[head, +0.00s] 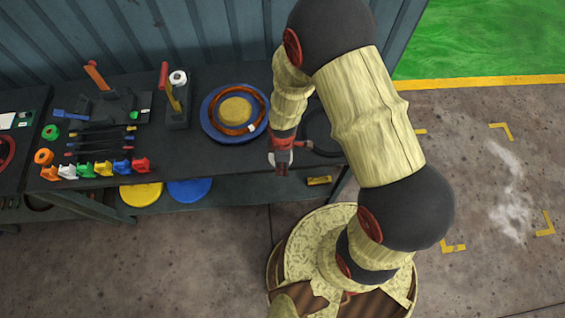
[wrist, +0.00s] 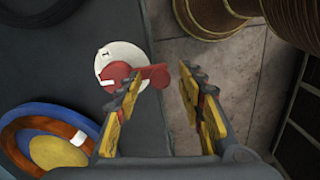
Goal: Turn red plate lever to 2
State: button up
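The red plate lever (wrist: 122,78) lies on a white round plate (wrist: 122,54) at the edge of the dark bench in the wrist view. Its rounded red end points right, toward the gap between my fingertips. Small dark marks show on the white plate, but I cannot read them. My gripper (wrist: 162,78) is open, with one finger over the plate's lower right side and the other to the right of the lever end. I cannot tell if either finger touches the lever. In the head view my gripper (head: 282,160) is at the bench's front edge, and the plate is mostly hidden.
A blue disc (head: 211,127) with a brown ring lies left of my gripper. Upright levers with an orange handle (head: 97,76) and a red handle (head: 163,76) stand farther left, near several coloured clips. Concrete floor (head: 440,160) is open to the right.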

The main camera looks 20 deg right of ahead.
jog(key=shift+r, duration=0.1)
notch_tip(320, 180, up, 12)
dwell(0.5)
dwell(0.5)
jog(key=s+d+r+m+t+b, duration=0.2)
jog(key=s+d+r+m+b, duration=0.1)
jog(key=s+r+m+b, duration=0.2)
jog(key=s+d+r+m+t+b, duration=0.3)
jog(key=r+m+b, duration=0.6)
jog(key=b, duration=0.3)
jog(key=shift+s+d+r+m+t, duration=0.3)
jog(key=shift+s+d+r, duration=0.25)
jog(key=shift+s, duration=0.7)
